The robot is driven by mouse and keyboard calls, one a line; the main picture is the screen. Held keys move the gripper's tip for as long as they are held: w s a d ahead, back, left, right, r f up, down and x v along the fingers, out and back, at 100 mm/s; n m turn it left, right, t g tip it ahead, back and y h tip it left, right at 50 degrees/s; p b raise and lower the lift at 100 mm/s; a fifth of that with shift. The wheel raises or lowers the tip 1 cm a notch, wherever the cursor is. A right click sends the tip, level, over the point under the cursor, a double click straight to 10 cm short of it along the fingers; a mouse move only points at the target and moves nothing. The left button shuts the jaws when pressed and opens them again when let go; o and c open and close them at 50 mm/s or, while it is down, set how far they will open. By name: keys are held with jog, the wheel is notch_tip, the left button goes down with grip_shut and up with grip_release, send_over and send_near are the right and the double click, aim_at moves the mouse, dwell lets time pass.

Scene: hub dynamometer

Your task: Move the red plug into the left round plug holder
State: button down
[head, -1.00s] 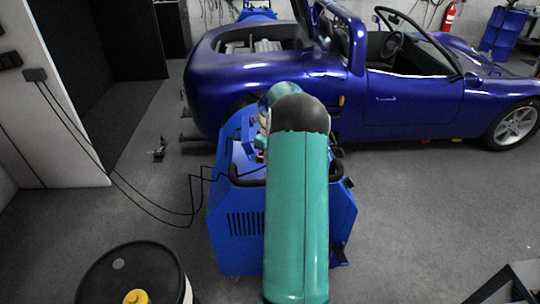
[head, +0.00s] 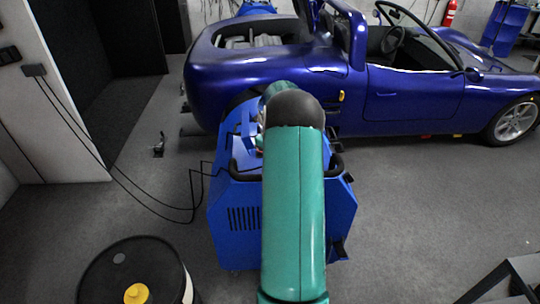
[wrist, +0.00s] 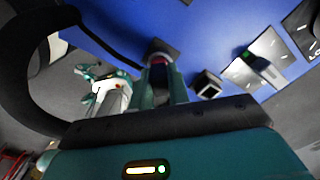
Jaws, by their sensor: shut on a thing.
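In the wrist view my gripper (wrist: 160,82) is shut on a dark plug with a red band (wrist: 157,60), only partly visible between the fingers. A dark square holder (wrist: 160,46) on the blue panel lies right at the plug's far end. I cannot tell whether the plug is in it or just in front of it. A second dark square holder with an opening (wrist: 207,84) sits apart, to the right of the fingers. In the head view my arm hides the gripper, plug and holders.
The blue dynamometer cabinet (head: 240,220) has a black handle, which curves close by at left in the wrist view (wrist: 45,112). Metal plates (wrist: 268,55) lie at right on the panel. A blue car (head: 400,95) stands behind; a black drum (head: 115,275) is front left.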

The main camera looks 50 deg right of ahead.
jog(key=c, duration=1.3)
grip_release()
jog(key=shift+o, duration=0.2)
notch_tip(320, 180, up, 14)
jog(key=shift+f, duration=0.1)
